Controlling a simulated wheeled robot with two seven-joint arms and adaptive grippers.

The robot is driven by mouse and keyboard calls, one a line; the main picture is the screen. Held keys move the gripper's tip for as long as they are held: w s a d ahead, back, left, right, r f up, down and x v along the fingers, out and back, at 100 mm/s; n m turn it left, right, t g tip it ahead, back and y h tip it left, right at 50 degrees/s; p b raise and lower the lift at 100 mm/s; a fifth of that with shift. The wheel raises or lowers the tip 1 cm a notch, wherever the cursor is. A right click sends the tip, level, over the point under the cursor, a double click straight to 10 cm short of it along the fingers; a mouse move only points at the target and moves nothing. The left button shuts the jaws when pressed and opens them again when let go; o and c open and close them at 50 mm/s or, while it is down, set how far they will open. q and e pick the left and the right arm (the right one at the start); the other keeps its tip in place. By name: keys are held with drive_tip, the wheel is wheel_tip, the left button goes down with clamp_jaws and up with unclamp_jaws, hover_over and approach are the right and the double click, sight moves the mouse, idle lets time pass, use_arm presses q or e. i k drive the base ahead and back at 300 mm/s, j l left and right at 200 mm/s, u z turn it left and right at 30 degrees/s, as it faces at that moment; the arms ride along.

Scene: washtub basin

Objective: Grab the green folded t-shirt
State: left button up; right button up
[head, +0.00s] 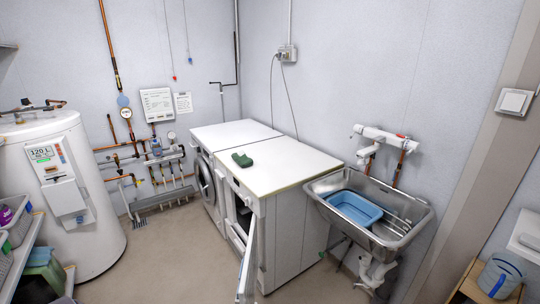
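A small dark green folded item, which looks like the green folded t-shirt (242,159), lies on the white top of the nearer machine (285,168), close to its front left edge. It is too small in view to make out the folds. Nothing covers it. Neither of my grippers shows in the head view.
The nearer machine's front door (246,262) hangs open into the floor space. A steel sink (408,243) with a blue basin (355,209) is to its right. A white water tank (98,190) stands at left. The floor (175,250) between is clear.

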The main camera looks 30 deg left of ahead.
sight(242, 160)
drive_tip(key=i+j+z, duration=0.2)
drive_tip(key=j, duration=0.45)
drive_tip(key=j+z, duration=0.2)
drive_tip(key=j, duration=0.4)
drive_tip(key=i+j+z, duration=0.2)
drive_tip(key=j, duration=0.5)
drive_tip(key=j+z, duration=0.25)
drive_tip(key=j, duration=0.35)
drive_tip(key=k+j+z, duration=0.2)
drive_tip(key=j, duration=0.5)
drive_tip(key=j+z, duration=0.2)
drive_tip(key=j, duration=0.45)
drive_tip(key=k+j+z, duration=0.2)
drive_tip(key=j, duration=0.45)
drive_tip(key=k+j+z, duration=0.15)
drive_tip(key=j, duration=0.2)
drive_tip(key=k+j+z, duration=0.15)
drive_tip(key=j, duration=0.2)
drive_tip(key=k+j+z, duration=0.15)
drive_tip(key=j, duration=0.15)
